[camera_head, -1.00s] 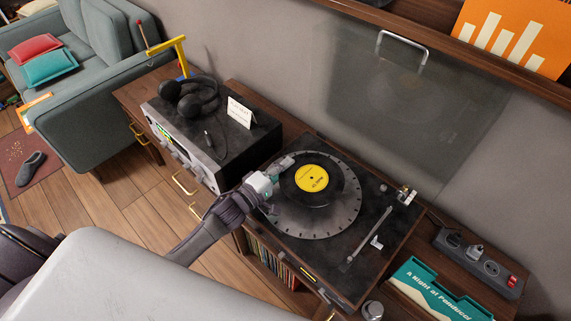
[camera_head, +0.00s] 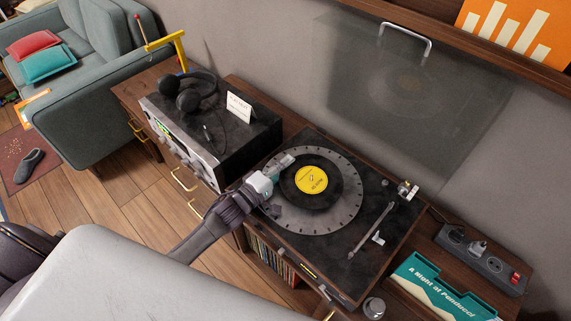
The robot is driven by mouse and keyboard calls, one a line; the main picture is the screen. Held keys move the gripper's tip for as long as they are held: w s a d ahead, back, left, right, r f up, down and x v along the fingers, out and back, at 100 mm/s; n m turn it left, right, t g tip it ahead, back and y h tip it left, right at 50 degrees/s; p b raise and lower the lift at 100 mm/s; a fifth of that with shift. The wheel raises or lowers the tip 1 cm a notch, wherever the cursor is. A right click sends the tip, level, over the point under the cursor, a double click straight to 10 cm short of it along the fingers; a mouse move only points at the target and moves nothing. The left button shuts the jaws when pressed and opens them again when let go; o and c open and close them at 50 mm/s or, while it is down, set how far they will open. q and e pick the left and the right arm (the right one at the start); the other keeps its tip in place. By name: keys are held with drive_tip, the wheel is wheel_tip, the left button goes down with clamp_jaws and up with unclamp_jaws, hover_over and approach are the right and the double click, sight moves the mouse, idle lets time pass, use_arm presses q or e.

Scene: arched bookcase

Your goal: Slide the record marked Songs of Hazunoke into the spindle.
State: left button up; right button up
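A black record (camera_head: 328,197) with a yellow label (camera_head: 312,180) lies over the grey platter of the turntable (camera_head: 354,218). The label text is too small to read. The record looks flat and roughly centred, but I cannot tell if its hole is on the spindle. My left gripper (camera_head: 281,179) is at the record's left edge, low over the platter; one finger lies along the upper left edge. Whether it grips the record is unclear. My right gripper is not in view.
The tonearm (camera_head: 372,229) rests at the platter's right. The clear lid (camera_head: 400,95) stands open behind. A black amplifier (camera_head: 225,150) with headphones (camera_head: 188,92) is left of the turntable. A green "A Night at Panducci" sleeve (camera_head: 440,290) and a power strip (camera_head: 482,258) are at the right.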

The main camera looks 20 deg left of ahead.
use_arm(q)
drive_tip(key=shift+o, duration=1.1)
drive_tip(key=shift+s, duration=0.1)
drive_tip(key=v, duration=1.1)
drive_tip(key=shift+s+a, duration=0.15)
drive_tip(key=shift+s, duration=0.2)
